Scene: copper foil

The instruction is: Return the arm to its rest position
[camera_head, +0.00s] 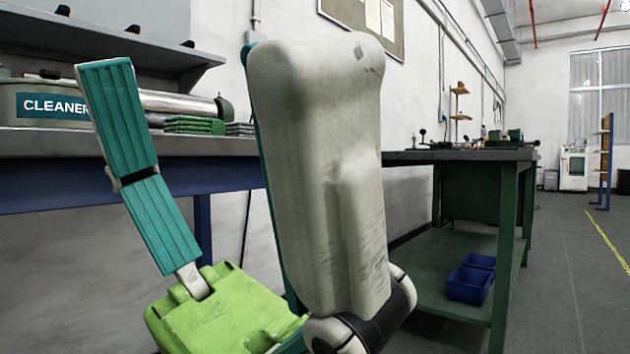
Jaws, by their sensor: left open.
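My left gripper (160,120) is raised in the left half of the head view, with its bright green body low in the picture. One long, jointed teal finger points up and to the left. It is open, and I see nothing held in it. The other finger is not clearly seen. A large, scuffed white link of my arm fills the middle of the view, with teal edging behind it, and hides part of the scene. My right gripper does not show.
The grey floor (572,290) at the right is clear.

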